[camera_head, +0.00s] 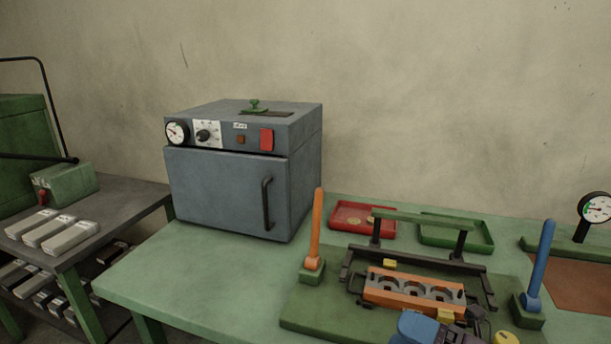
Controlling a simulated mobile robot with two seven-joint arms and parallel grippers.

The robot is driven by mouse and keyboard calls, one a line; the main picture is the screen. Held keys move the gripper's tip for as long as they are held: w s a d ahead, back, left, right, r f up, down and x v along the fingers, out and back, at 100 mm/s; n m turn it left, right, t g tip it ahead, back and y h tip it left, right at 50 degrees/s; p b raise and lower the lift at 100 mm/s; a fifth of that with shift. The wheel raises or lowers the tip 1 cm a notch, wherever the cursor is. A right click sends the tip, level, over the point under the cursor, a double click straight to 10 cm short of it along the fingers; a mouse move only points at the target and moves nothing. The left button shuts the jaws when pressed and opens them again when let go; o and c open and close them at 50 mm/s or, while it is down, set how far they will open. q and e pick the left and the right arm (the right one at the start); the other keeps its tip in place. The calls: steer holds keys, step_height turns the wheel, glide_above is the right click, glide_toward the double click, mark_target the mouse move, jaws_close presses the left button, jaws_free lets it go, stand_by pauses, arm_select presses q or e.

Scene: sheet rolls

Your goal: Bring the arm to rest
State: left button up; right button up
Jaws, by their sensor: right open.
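My right gripper (457,335) shows at the bottom edge, in front of an orange fixture with rounded cut-outs (412,289). Its blue-grey and black body is partly cut off by the frame, and its fingertips are hard to make out. It is open, and I see nothing held in it. I cannot tell how far above the green base plate (300,314) it is. My left gripper is not in view.
An orange lever (315,232) and a blue lever (541,262) stand upright beside the fixture. A red tray (345,222), a green tray (450,243) and a gauge (596,208) are behind. A closed grey oven (225,190) stands left; the table's front left (190,285) is clear.

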steer(key=s+d+f+m+t+h, duration=0.25)
steer(key=d+f+m+h, duration=0.35)
steer(key=m+h, duration=0.45)
steer(key=s+d+f+m+t+h, duration=0.1)
steer(key=s+d+f+m+h, duration=0.45)
steer(key=m, duration=0.85)
steer(key=s+d+f+m+g+h, duration=0.1)
steer(key=s+f+m+g, duration=0.5)
steer(key=s, duration=0.5)
steer(key=s+f+m+g, duration=0.2)
steer(key=s+f+g, duration=0.4)
steer(key=s, duration=0.6)
steer(key=w+r+n+t+p, duration=0.1)
steer(key=w+t+p, duration=0.5)
steer(key=w+t, duration=0.3)
steer(key=w, duration=0.3)
steer(key=shift+y, duration=0.3)
